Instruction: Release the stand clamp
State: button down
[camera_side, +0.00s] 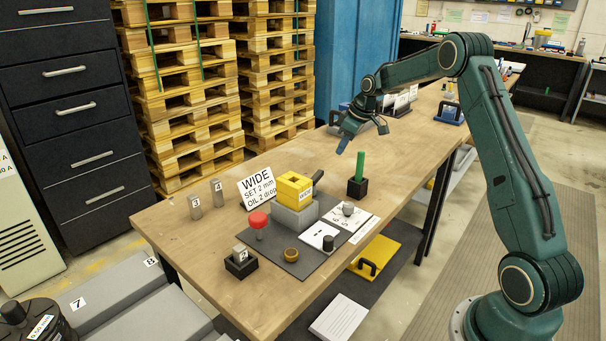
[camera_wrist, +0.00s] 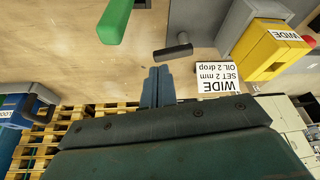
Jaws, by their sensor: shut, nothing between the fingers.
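A yellow block (camera_side: 293,187) sits on a grey stand (camera_side: 295,217) on the dark mat. A short dark handle (camera_side: 318,176), which looks like the clamp handle, sticks out beside the block. In the wrist view a dark T-shaped handle (camera_wrist: 173,48) lies just beyond my fingertips, apart from them. The yellow block labelled WIDE (camera_wrist: 268,50) is to its right there. My gripper (camera_side: 342,149) is shut and empty, above the table behind and right of the stand. Its blue fingers (camera_wrist: 157,72) are together. I cannot tell the clamp's state.
A green rod (camera_side: 360,165) stands in a black holder right of the stand. A WIDE sign (camera_side: 257,189) stands left of it. A red knob (camera_side: 258,219), a brass ring (camera_side: 291,254) and a black cylinder (camera_side: 328,243) are at the front.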

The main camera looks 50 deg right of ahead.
aim_at(322, 175)
jog(key=shift+f, duration=0.1)
jog(key=shift+x, duration=4.9)
jog(key=shift+w, duration=0.1)
jog(key=shift+w+n, duration=0.6)
jog(key=shift+w+a, duration=0.2)
jog(key=shift+s+a, duration=0.1)
jog(key=shift+s, duration=0.05)
jog(key=shift+s+a, duration=0.15)
jog(key=shift+s, duration=0.5)
